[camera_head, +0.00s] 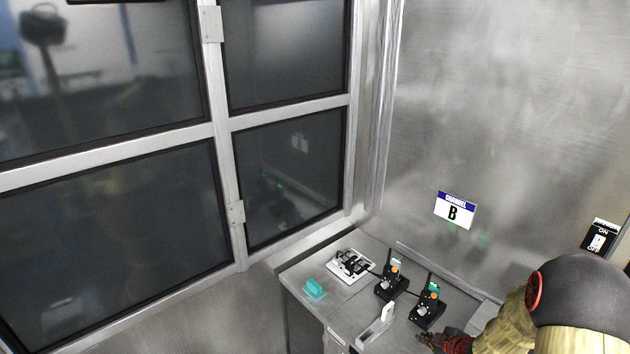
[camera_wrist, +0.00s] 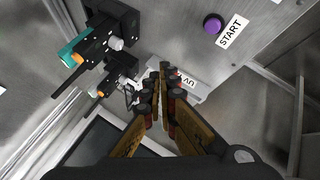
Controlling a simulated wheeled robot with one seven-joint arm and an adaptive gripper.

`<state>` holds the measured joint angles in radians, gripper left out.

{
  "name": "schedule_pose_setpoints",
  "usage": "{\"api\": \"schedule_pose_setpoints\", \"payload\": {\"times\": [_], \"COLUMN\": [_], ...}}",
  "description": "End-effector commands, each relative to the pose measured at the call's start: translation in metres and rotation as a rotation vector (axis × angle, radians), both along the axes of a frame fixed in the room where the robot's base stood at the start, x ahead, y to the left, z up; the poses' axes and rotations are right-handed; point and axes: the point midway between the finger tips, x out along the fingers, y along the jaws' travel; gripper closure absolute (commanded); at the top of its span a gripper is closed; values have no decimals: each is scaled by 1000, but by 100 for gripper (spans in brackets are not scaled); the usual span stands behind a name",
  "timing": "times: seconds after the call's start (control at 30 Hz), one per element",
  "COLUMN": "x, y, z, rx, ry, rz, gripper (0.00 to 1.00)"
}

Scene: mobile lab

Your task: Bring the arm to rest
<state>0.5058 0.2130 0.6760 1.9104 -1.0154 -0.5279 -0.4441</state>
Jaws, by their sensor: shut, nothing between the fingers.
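My gripper (camera_head: 441,342) is low at the right of the head view, over the front part of the metal counter (camera_head: 345,312). In the wrist view my gripper (camera_wrist: 162,92) has its fingers close together with nothing held. My arm comes in from the lower right of the head view and hides part of the counter there. In the wrist view, a white piece with the letters UV (camera_wrist: 196,91) lies just beyond the fingertips. Whether the fingers touch it cannot be told.
A purple START button (camera_wrist: 212,23) is nearby. The wall carries a channel B sign (camera_head: 455,210) and a switch (camera_head: 599,240).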

Motion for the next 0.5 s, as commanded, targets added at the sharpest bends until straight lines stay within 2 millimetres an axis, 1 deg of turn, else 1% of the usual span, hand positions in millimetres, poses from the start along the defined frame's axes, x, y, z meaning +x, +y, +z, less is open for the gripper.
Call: {"api": "schedule_pose_setpoints", "payload": {"times": [0.03, 0.07, 0.1, 0.17, 0.2, 0.23, 0.27, 0.3, 0.37, 0.4, 0.47, 0.5], "x": [8, 9, 9, 7, 3, -1, -5, -13, -27, -37, -56, -69], "y": [-3, -6, -8, -9, -8, -7, -5, -2, 6, 12, 23, 31], "z": [24, 38, 56, 83, 101, 113, 126, 142, 165, 179, 197, 209], "rx": [-27, -39, -52, -62, -64, -62, -59, -50, -30, -12, 21, 46], "ry": [-5, -3, 2, 8, 9, 12, 13, 15, 20, 23, 31, 37], "rz": [-47, -82, -131, -207, -255, -293, -329, -378, -448, -493, -557, -597], "gripper": [100, 100, 100, 100, 100, 100, 100, 100, 100, 100, 100, 100]}}
